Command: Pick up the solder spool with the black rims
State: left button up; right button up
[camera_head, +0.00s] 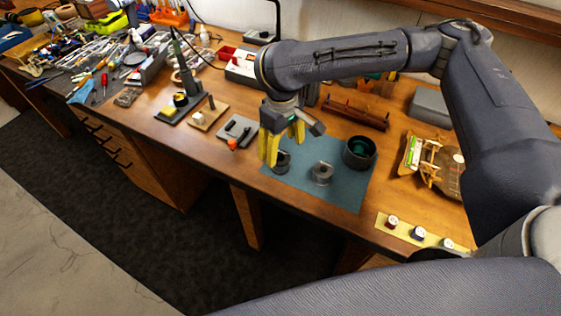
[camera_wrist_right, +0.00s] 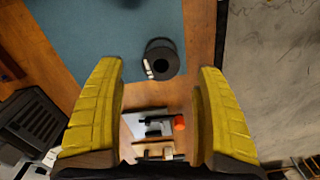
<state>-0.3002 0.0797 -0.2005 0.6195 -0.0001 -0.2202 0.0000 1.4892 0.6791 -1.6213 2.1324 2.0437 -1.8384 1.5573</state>
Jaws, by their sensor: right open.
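The solder spool with black rims (camera_head: 283,161) stands on the blue-green mat (camera_head: 343,194) near its left edge, partly hidden behind a yellow finger in the head view. In the right wrist view, the dark spool (camera_wrist_right: 161,57) shows from above with its round hub and a small white patch on its side. My right gripper (camera_head: 284,150) is open and empty above the spool. In the right wrist view, the spool appears between and beyond the spread fingertips (camera_wrist_right: 161,70). My left gripper is not in view.
A spool with grey rims (camera_head: 321,173) stands right of the black one, and a dark cup (camera_head: 359,152) behind it. A grey plate (camera_head: 237,129) with an orange-tipped part lies left of the mat. A strip with small jars (camera_head: 418,233) lies at the front right.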

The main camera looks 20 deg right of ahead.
aim_at(281, 159)
jog(key=shift+w+a+f, duration=0.1)
jog(key=shift+a+f, duration=0.05)
jog(key=shift+f, duration=2.7)
jog(key=c, duration=1.5)
jog(key=shift+r, duration=0.15)
jog(key=shift+c, duration=0.2)
